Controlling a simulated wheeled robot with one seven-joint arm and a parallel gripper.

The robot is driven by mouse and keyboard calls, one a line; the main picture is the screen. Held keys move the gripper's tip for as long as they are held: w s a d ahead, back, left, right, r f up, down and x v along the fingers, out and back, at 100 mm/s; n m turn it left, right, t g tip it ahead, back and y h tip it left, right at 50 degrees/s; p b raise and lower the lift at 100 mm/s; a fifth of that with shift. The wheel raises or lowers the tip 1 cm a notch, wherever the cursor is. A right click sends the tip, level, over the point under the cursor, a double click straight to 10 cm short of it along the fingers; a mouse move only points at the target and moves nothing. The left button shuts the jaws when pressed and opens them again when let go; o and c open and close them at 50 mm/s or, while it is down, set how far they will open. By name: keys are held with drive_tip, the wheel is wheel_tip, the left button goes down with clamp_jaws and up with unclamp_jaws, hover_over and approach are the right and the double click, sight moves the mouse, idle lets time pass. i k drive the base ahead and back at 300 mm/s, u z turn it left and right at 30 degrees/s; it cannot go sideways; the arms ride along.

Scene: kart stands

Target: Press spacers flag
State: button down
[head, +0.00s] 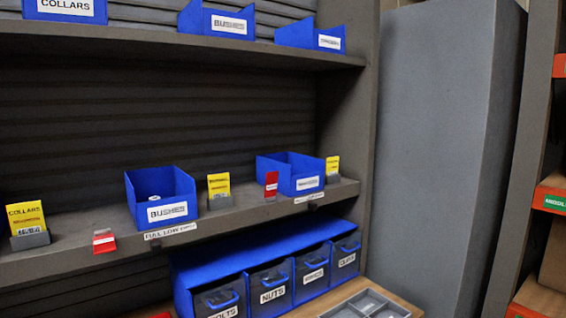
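My gripper is not in view. A second red flag (104,241) sits at the shelf's front edge, left of the blue bin labelled BUSHES (163,186). It looks lower and tilted back compared with the first. No lettering on either red flag is legible, so I cannot tell which one is the spacers flag.
Yellow cards in grey holders stand on the middle shelf (75,262): a COLLARS card (25,216), a middle card (219,186) and a right card (332,165). Blue bins line the upper shelf (150,39). Below are labelled drawers (272,277) and a grey tray (368,304).

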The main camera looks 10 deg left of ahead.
sight(271, 178)
drive_tip(key=u, duration=0.65)
drive_tip(key=i, duration=0.85)
drive_tip(key=u, duration=0.9)
